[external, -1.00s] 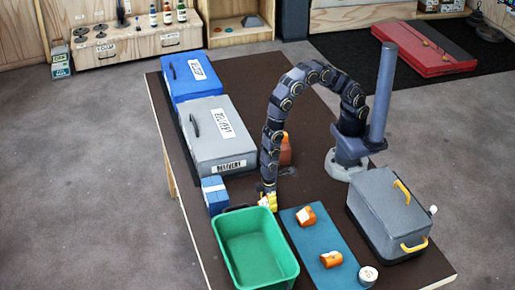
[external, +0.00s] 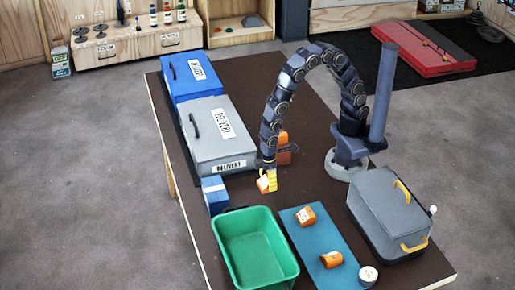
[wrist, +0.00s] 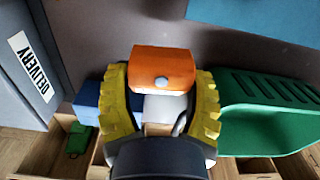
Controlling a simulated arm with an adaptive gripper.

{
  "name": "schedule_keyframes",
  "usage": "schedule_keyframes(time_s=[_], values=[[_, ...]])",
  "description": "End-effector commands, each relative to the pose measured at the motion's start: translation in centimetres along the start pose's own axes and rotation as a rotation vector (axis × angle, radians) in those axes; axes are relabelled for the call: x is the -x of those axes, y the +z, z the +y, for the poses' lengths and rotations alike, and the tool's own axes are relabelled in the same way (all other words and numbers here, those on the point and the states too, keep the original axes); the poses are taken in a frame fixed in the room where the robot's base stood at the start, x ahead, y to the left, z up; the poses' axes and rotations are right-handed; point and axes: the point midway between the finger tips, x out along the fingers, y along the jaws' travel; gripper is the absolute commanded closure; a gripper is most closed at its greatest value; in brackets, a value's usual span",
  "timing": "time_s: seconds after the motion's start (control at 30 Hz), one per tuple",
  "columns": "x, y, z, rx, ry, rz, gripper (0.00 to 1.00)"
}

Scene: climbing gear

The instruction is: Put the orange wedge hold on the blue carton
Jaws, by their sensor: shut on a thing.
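My gripper (external: 267,182) has yellow fingers and is shut on an orange wedge hold (wrist: 163,67). The hold shows between the two fingers in the wrist view, with a grey round spot on its face. In the external view it appears above the table, behind the green bin, and is partly covered by the fingers. The blue carton (external: 214,194) with a white band stands to the left of my gripper, apart from it. In the wrist view the carton (wrist: 88,94) is partly hidden behind the left finger.
An open green bin (external: 255,240) stands in front of the carton. A grey delivery box (external: 215,140) and a blue box (external: 185,80) stand behind it. Two orange-and-white pieces lie on a teal mat (external: 318,238). A grey case (external: 388,215) stands at the right.

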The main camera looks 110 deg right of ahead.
Motion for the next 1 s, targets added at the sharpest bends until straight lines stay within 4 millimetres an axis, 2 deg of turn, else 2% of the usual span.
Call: schedule_keyframes(time_s=[0.3,0.43,0.57,1.0], values=[[8.1,-1.7,6.3,-0.045,-0.002,0.007,0.76],[10.0,-1.6,8.0,-0.053,-0.001,0.004,0.76],[9.9,-2.6,8.5,-0.055,0.001,-0.004,0.76],[6.0,-10.9,8.5,-0.053,0.000,-0.003,0.76]])
